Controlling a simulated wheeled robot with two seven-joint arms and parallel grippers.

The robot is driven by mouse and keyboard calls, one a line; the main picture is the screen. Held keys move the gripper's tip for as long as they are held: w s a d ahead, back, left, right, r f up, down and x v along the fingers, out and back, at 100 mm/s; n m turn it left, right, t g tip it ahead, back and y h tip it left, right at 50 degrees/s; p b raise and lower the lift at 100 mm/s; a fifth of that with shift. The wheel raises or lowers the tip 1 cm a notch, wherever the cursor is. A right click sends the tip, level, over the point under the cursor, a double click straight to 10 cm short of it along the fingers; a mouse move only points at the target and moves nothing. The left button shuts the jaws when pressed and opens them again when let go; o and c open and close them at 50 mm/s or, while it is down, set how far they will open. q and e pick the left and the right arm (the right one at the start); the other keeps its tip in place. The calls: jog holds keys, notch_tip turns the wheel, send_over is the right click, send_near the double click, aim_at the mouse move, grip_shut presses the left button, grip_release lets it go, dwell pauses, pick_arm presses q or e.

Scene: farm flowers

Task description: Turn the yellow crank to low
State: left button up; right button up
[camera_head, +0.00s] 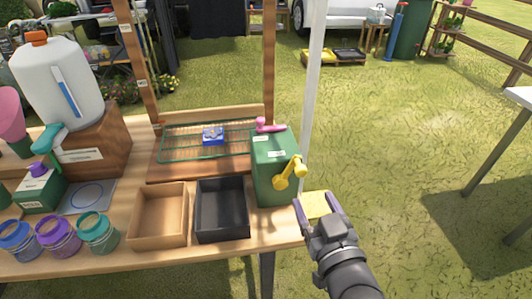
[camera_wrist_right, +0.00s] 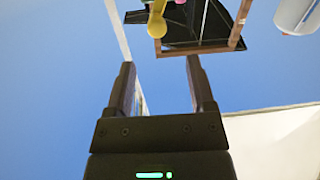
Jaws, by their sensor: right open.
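The yellow crank (camera_head: 289,174) is on the right side of a green box (camera_head: 270,180) near the table's right end. It slants, with one knob at upper right and one at lower left. Its yellow end also shows at the top of the right wrist view (camera_wrist_right: 157,23). My right gripper (camera_head: 315,198) is open, to the right of and slightly below the crank, apart from it. A pale yellow patch shows between its fingers; I cannot tell what it is. The right wrist view shows the fingers (camera_wrist_right: 160,85) spread with nothing clearly gripped. My left gripper is not in view.
A pink lever (camera_head: 270,126) sits on the green box. A black tray (camera_head: 222,240) and a wooden tray (camera_head: 160,242) stand to its left. A green wire rack (camera_head: 180,155) is behind them. A pale post (camera_head: 312,100) rises behind the box. Grass to the right is open.

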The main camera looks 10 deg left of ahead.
aim_at(305, 175)
jog(key=x, duration=0.2)
jog(key=b+x, duration=0.1)
jog(key=x, duration=0.1)
jog(key=b+x, duration=0.1)
jog(key=x, duration=0.2)
jog(key=shift+w+d+f, duration=0.2)
jog(key=shift+f, duration=0.1)
jog(key=shift+w+a, duration=0.1)
jog(key=shift+w, duration=0.55)
pick_arm(q)
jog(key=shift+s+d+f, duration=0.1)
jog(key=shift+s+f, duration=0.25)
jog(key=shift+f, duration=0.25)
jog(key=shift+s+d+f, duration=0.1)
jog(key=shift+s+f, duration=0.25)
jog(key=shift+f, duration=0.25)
jog(key=shift+b, duration=0.3)
pick_arm(e)
jog(key=shift+c, duration=0.2)
